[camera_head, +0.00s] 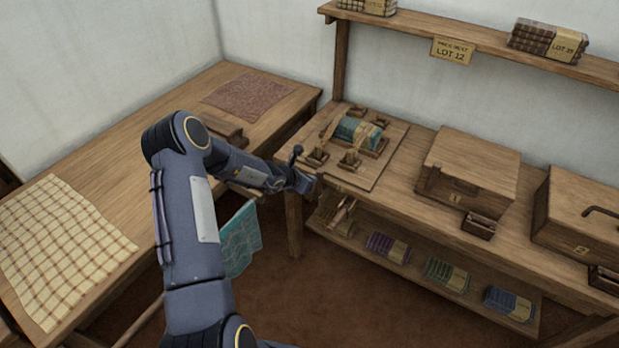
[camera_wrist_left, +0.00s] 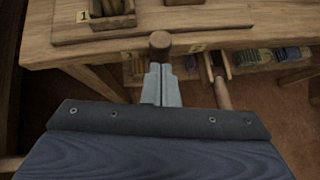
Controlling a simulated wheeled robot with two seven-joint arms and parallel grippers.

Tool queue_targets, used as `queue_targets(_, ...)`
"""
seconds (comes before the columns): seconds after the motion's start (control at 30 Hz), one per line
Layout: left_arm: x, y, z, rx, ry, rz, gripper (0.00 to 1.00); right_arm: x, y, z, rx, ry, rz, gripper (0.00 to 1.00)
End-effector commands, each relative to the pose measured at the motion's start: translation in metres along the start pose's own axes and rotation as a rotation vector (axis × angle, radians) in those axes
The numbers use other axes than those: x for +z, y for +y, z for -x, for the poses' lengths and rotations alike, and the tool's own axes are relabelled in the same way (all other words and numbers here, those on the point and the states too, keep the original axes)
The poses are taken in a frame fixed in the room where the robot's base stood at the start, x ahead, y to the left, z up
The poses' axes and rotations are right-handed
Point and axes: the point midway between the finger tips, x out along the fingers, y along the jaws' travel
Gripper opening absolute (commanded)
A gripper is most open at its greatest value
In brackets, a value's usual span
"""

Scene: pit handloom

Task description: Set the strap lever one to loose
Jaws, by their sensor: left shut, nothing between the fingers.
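A round wooden knob (camera_wrist_left: 160,42), apparently the end of strap lever one, stands at the bench's front edge in the left wrist view, between two yellow labels; the right one seems to read 2. My left gripper (camera_wrist_left: 161,72) is shut and empty, its fingertips at or just under the knob; I cannot tell if they touch. A second wooden lever (camera_wrist_left: 220,92) hangs down to the right. In the head view my left gripper (camera_head: 305,184) is at the bench's front left corner and hides most of lever one. My right gripper is not in view.
A board (camera_head: 380,171) with a blue-green roll (camera_head: 357,131) and several wooden blocks lies on the bench. A wooden box (camera_head: 474,165) stands to its right. A lower shelf (camera_head: 415,268) holds several cloth bundles. The left table (camera_head: 130,165) carries cloths.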

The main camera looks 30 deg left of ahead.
Motion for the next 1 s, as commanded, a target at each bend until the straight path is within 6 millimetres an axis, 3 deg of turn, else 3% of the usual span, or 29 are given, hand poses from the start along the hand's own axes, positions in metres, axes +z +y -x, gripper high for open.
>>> queue_targets(1.0, 0.0119, 0.0015, -0.0041, -0.001, -0.008, -0.002, 0.0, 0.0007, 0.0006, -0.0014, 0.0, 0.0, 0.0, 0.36)
